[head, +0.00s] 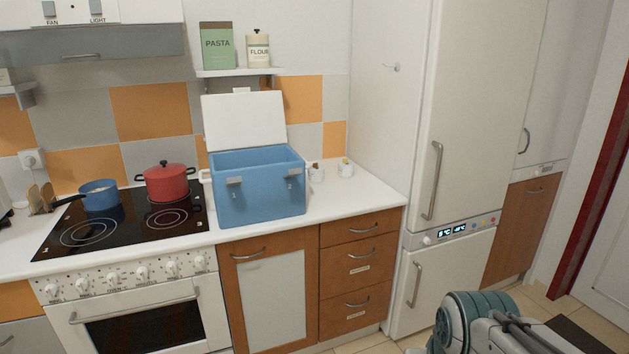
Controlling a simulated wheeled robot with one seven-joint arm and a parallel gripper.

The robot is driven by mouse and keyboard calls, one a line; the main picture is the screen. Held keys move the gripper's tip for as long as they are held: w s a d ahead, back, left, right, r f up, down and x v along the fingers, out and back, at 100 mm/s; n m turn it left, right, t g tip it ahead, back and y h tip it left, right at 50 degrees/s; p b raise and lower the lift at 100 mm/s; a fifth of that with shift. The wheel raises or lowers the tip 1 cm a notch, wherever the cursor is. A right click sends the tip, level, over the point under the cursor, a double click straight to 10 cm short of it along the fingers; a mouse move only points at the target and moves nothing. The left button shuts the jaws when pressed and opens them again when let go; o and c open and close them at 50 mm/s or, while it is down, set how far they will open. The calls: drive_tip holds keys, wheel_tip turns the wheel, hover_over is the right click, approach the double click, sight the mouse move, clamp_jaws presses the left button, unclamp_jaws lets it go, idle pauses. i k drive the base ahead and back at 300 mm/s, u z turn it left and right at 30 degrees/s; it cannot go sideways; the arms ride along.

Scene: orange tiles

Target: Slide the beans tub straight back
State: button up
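I see no tub labelled beans in the head view. The labelled containers I can read are a green pasta box (217,46) and a cream flour tub (258,49) with a lid. They stand side by side on a small white wall shelf (237,72) above the counter. Part of my arm (470,318), teal and grey, shows at the bottom right. My gripper's fingers are not visible.
A blue cooler (262,189) with its white lid (245,121) raised stands on the counter (356,192) below the shelf. A red pot (166,184) and blue saucepan (99,196) are on the black stove (124,222). A tall fridge (480,110) stands right.

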sight(316, 176)
drive_tip(key=z, duration=0.15)
drive_tip(key=i, duration=2.4)
drive_tip(key=u, duration=0.6)
drive_tip(key=i, duration=0.35)
drive_tip(key=u, duration=0.4)
